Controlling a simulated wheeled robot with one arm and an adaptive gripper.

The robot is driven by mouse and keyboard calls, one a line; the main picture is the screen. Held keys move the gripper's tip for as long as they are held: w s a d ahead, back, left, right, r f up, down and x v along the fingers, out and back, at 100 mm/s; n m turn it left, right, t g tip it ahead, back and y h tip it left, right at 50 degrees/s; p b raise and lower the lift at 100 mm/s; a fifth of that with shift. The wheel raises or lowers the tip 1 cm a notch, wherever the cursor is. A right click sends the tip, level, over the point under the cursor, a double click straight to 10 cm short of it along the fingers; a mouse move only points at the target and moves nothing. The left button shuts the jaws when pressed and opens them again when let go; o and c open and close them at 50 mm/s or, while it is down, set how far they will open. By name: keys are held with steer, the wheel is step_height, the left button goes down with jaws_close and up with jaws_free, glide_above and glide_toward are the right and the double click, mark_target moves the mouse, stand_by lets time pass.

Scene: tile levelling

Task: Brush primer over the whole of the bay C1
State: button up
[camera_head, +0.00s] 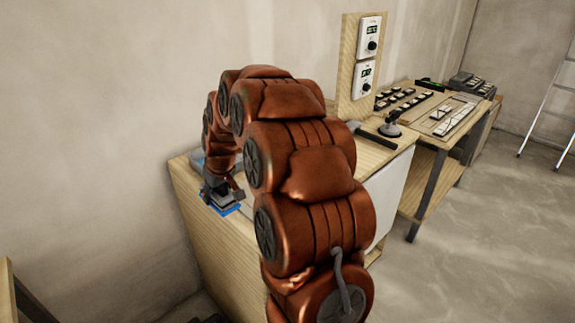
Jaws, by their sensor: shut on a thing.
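My gripper (216,190) is at the far left end of the wooden cabinet top (182,168), low over it. It is small and dark in the picture. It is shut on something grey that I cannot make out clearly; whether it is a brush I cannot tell. A blue patch (232,210) shows just below and beside the gripper at the cabinet's edge. My arm covers most of the cabinet top, so I cannot pick out bay C1 or any primer on it.
A wooden panel with two white control boxes (369,37) stands behind the cabinet. A dark-handled tool (375,137) and a suction-cup-like tool (391,125) lie at the right. A second bench (420,148) holds several small tiles. A ladder (551,105) stands far right; the floor there is clear.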

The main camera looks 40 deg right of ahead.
steer(key=s+d+r+b, duration=0.1)
steer(key=s+d+r, duration=0.15)
steer(key=d, duration=0.45)
steer(key=s+d+r+b, duration=0.1)
steer(key=s+d, duration=0.2)
steer(key=d, duration=0.4)
steer(key=s+d+r+b, duration=0.1)
steer(key=s+d+r, duration=0.15)
steer(key=d, duration=0.35)
steer(key=shift+s+d+f, duration=0.1)
steer(key=shift+s+f, duration=0.05)
steer(key=shift+f, duration=1.7)
steer(key=shift+s+d+f, duration=0.1)
steer(key=shift+s+f, duration=0.05)
steer(key=shift+f, duration=1.65)
